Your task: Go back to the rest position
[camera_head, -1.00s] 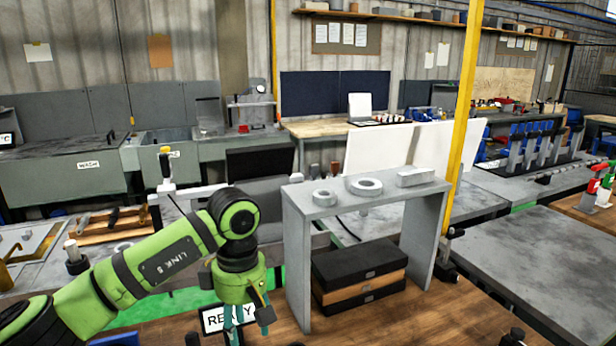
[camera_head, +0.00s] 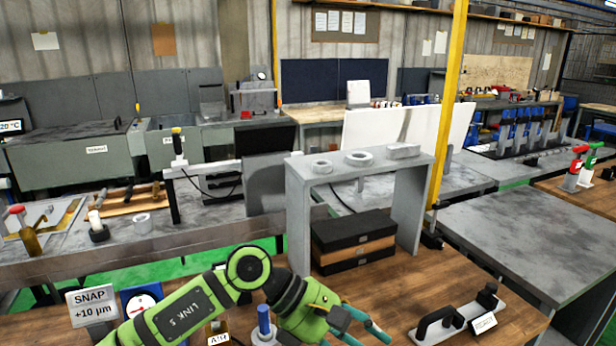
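My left arm comes in from the lower left, green and black. Its gripper (camera_head: 364,330) is low in the middle of the view, over the wooden bench, pointing to the lower right. Its teal fingers look spread apart, with nothing seen between them. The lower fingertip runs to the picture's bottom edge. My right gripper is not in view.
A grey bridge stand (camera_head: 297,215) with metal rings and a block on top stands behind the gripper, over black and wooden boxes (camera_head: 352,252). A blue-topped pin (camera_head: 263,322) is close to my wrist. A snap gauge (camera_head: 455,318) lies at the right. A SNAP sign (camera_head: 92,308) stands left.

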